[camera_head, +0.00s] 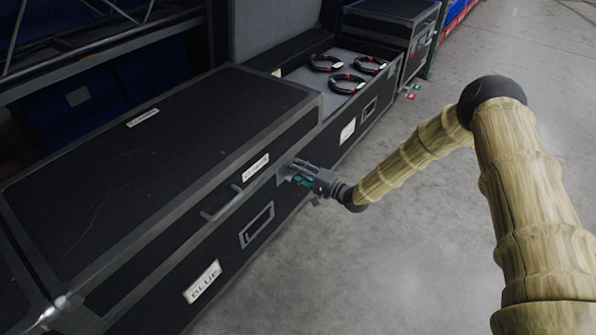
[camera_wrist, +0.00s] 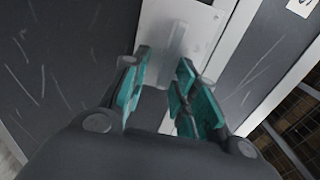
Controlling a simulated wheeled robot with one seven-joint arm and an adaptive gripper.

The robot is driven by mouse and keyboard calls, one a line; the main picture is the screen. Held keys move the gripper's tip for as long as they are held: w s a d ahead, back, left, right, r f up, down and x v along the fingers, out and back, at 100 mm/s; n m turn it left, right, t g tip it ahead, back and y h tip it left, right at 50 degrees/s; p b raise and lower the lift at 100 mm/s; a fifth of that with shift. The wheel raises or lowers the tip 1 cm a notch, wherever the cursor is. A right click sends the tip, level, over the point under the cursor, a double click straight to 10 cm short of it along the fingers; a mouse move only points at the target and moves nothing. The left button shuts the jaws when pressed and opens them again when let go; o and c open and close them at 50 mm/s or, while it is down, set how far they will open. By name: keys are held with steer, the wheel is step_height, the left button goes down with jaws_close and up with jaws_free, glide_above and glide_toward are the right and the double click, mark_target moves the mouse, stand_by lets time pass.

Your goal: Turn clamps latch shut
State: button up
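A long black case with grey metal edges and a closed lid (camera_head: 150,150) fills the left and middle of the head view. My gripper (camera_head: 298,174) is at the right end of its front face, near the seam under the lid. In the wrist view my teal-padded fingers (camera_wrist: 162,82) are apart, on either side of a grey metal clamp latch (camera_wrist: 176,45) mounted on a pale plate. The latch's lower part lies between the fingers. I cannot tell whether the pads touch it. In the head view my gripper hides the latch.
A handle (camera_head: 220,204), a recessed plate (camera_head: 257,224) and a "BLUE" label (camera_head: 202,282) are on the case front. Behind stands an open case (camera_head: 340,140) holding coiled black cables (camera_head: 347,84). Another black case (camera_head: 390,20) is farther back.

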steer(key=v, duration=1.2)
stand_by(0.3)
steer(key=s+f+n+g+h, duration=0.3)
steer(key=s+f+h, duration=0.5)
steer(key=s+f, duration=0.85)
steer(key=s+d+n+g+h, duration=0.1)
steer(key=s+d+g+h, duration=0.2)
steer(key=s, duration=0.7)
steer(key=s+d+n+g+h, duration=0.15)
steer(key=s+d, duration=0.35)
steer(key=s, duration=0.6)
steer(key=s+d+n+g+h, duration=0.2)
steer(key=s+d+g, duration=0.15)
steer(key=s, duration=0.65)
step_height(320, 180, up, 31)
steer(key=p, duration=3.1)
steer(key=shift+w+d, duration=0.2)
steer(key=shift+w, duration=0.05)
